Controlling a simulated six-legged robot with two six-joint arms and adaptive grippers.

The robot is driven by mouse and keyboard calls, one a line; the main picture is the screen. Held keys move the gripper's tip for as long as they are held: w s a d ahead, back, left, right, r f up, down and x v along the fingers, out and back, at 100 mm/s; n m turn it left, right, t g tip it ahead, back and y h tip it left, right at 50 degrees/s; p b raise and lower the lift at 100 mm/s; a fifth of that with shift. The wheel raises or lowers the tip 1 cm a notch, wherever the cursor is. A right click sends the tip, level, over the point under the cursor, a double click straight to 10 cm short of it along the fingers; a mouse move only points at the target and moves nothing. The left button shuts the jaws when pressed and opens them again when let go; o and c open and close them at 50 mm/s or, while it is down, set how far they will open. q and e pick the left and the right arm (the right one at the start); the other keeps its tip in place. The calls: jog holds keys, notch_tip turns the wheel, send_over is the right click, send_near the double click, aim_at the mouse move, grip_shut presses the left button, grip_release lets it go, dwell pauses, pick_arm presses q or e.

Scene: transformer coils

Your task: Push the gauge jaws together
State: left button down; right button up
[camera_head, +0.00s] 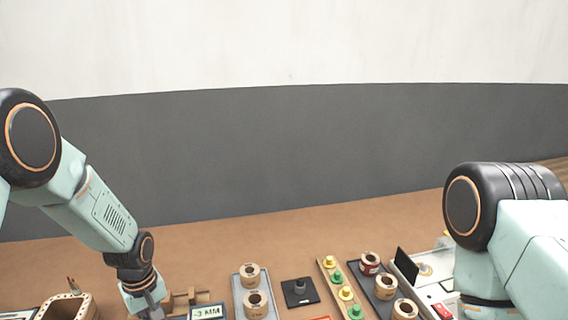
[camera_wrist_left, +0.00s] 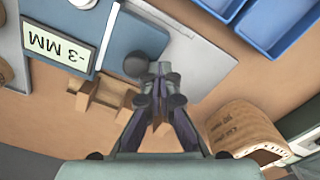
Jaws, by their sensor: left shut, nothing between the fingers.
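The gauge shows its readout (camera_wrist_left: 58,47), "-3 MM" and upside down, at the left of the left wrist view; the readout (camera_head: 206,312) is cut by the bottom edge in the head view. Brown stepped blocks (camera_wrist_left: 98,100), which look like gauge parts, lie beside it. My left gripper (camera_wrist_left: 158,72) is shut and empty, its tips beside a dark round knob (camera_wrist_left: 136,66). I cannot tell whether they touch. In the head view my left gripper (camera_head: 150,311) is partly cut off, left of the brown blocks (camera_head: 186,298). My right gripper is out of view.
A brown bin (camera_wrist_left: 242,128) stands right of my left gripper in the wrist view. Blue trays (camera_wrist_left: 275,22) lie at the top right there.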

pick_arm(q)
jog(key=shift+s+a, duration=0.1)
dwell(0.6)
jog(key=shift+s+a+r+p, duration=0.1)
jog(key=shift+a+p, duration=0.4)
notch_tip(320, 180, up, 7)
jog(key=p, duration=0.6)
